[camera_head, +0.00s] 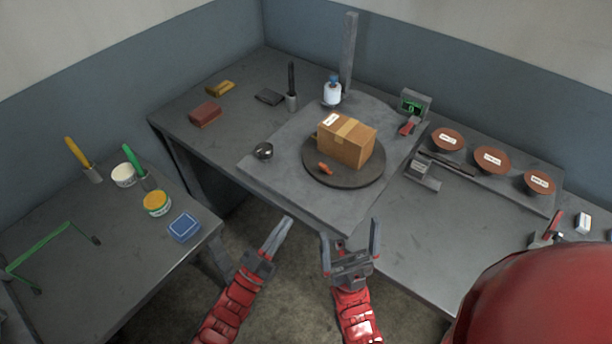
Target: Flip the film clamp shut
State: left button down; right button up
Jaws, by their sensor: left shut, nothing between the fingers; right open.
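A small orange piece (325,169), perhaps the film clamp, lies on the dark round turntable (345,178), in front of a taped cardboard box (346,141). It is too small to tell whether it is open or shut. My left gripper (285,226) is shut and empty, in front of the bench's near edge. My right gripper (350,232) is open and empty, also at the near edge. Both are well apart from the orange piece and the turntable.
A grey post (348,55) and a white bottle (332,91) stand behind the box. A green-screened control box (415,105) with a red lever (408,127) is right of it. Brown discs (491,160) line the right.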

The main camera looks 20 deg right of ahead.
aim_at(322, 168)
pick_arm(q)
jog(key=shift+d+r, duration=0.1)
jog(key=p+x, duration=0.1)
jog(key=x, duration=1.2)
jog(key=shift+w+d+r, duration=0.1)
jog(key=shift+w+d, duration=0.2)
jog(key=shift+w, duration=0.05)
jog(key=shift+p, duration=0.3)
